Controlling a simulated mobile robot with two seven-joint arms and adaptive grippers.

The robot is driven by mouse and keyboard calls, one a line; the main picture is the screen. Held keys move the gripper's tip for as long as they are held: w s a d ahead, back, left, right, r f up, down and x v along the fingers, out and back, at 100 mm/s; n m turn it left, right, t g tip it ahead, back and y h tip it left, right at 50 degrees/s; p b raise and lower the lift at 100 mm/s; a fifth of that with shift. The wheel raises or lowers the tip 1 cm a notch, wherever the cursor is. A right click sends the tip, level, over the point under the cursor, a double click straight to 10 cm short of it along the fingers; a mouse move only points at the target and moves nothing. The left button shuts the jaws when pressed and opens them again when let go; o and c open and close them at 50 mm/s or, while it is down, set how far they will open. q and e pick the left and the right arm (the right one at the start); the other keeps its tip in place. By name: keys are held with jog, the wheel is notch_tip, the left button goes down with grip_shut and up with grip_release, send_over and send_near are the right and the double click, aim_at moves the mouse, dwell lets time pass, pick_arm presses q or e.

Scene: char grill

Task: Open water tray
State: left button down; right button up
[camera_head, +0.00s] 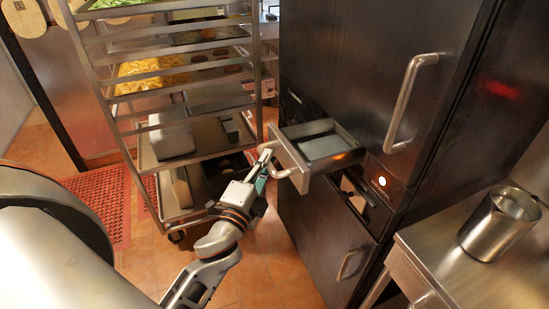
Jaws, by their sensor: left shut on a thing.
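The water tray (292,157) is a small metal drawer standing out from the front of the dark oven (360,60). Its inside shows from above, with a pale surface in it. My left gripper (268,160) is at the left side of the tray's front, shut on its handle (283,173). Part of the handle is hidden by the fingers. My right gripper does not show.
A metal rack (115,110) with several trays of food stands close on the left. A steel pot (499,224) stands on a steel table (470,275) at the right. Long door handles (404,100) stick out from the oven. Open tiled floor lies below the tray, with a red mat (103,200) at left.

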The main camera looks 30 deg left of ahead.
pick_arm(q)
jog(key=c, duration=2)
grip_release()
jog(key=shift+c, duration=0.2)
jog(key=s+d+f, duration=0.1)
jog(key=s, duration=0.6)
jog(key=shift+s, duration=0.2)
jog(key=s+d+f+n+g+h, duration=0.2)
jog(key=s+d+f+n+g, duration=0.1)
jog(key=f, duration=0.7)
jog(key=s+d+f+n+g+h, duration=0.1)
jog(key=s+d+f+n+g, duration=0.1)
jog(key=f, duration=0.8)
jog(key=s+d+f+n+g+h, duration=0.2)
jog(key=s+d+f+n+g, duration=0.1)
jog(key=f, duration=0.6)
jog(key=s+d+n, duration=0.1)
jog(key=s+n, duration=0.1)
jog(key=shift+s+d+f+n+g+h, duration=0.2)
jog(key=shift+s+f+n+g+h, duration=0.1)
jog(key=shift+f, duration=0.1)
